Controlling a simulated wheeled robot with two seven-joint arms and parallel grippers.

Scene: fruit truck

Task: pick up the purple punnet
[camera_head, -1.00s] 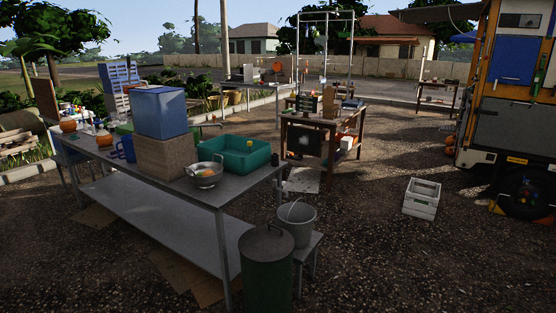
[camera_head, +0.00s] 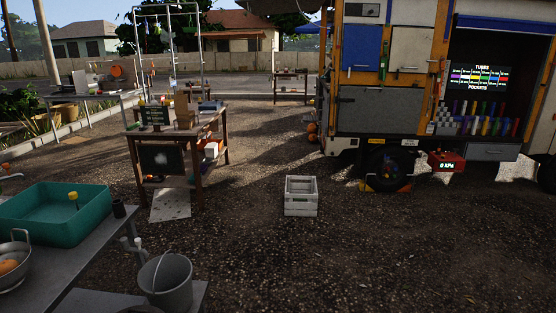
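I cannot make out a purple punnet in the head view. The truck (camera_head: 385,110) at the right has an open bay with rows of coloured tubes (camera_head: 485,124), some of them purple, under a lit sign (camera_head: 480,77). These look like tubes, not a punnet. Neither of my grippers shows in this view.
A metal table with a teal basin (camera_head: 60,213) and a colander (camera_head: 12,262) is at the lower left, a grey bucket (camera_head: 166,283) beside it. A wooden stand (camera_head: 190,150) is left of centre. A white crate (camera_head: 300,197) sits on open gravel. Clear gravel lies front right.

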